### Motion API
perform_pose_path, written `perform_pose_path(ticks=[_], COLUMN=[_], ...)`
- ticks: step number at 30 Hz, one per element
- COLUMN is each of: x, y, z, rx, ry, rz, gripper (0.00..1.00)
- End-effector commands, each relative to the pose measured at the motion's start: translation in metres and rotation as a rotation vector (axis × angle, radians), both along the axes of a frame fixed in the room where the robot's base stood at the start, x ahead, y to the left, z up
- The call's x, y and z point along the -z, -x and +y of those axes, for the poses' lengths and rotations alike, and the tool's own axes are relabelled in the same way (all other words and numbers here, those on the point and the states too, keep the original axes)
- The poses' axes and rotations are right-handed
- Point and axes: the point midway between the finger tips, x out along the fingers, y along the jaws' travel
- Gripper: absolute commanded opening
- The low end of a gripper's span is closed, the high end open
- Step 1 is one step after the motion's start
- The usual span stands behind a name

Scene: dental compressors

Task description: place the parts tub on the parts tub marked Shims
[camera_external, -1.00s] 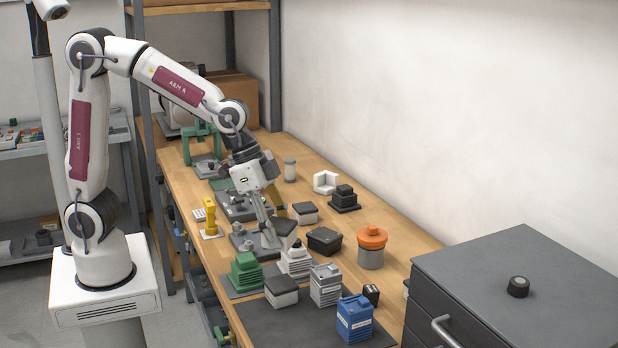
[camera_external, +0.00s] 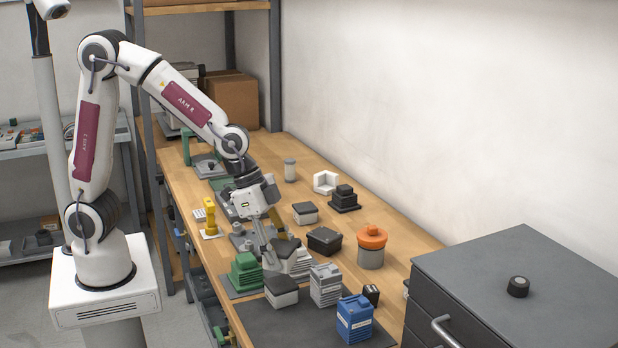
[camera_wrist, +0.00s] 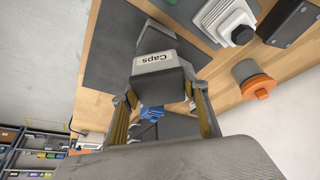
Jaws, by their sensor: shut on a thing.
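My gripper (camera_external: 268,250) is shut on a parts tub (camera_external: 284,246) with a dark lid, held above the bench beside the white stepped block. In the wrist view the held tub (camera_wrist: 155,65) sits between my fingers, its light side bearing a label that reads "Caps". A similar tub (camera_external: 305,212) stands farther back. No label reading "Shims" is legible, so I cannot tell which tub carries it.
The green stepped block (camera_external: 245,272) and white stepped block (camera_external: 299,262) stand close to my gripper. A grey ribbed block (camera_external: 325,285), blue container (camera_external: 355,319), black box (camera_external: 324,241) and orange-lidded jar (camera_external: 371,247) are nearby. The dark mat (camera_external: 300,327) has bare room at the front.

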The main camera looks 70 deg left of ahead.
Motion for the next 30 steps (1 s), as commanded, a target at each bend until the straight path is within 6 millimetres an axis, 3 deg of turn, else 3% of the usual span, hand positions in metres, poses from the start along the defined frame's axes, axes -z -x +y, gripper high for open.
perform_pose_path(ticks=[14, 24, 30], x=[0.008, 0.038, 0.045], y=[0.000, 0.000, 0.000], z=[0.000, 0.000, 0.000], rx=[0.000, -0.001, 0.000], ry=[0.001, 0.001, 0.000], rz=[-0.001, 0.001, -0.001], gripper=[0.15, 0.15, 0.15])
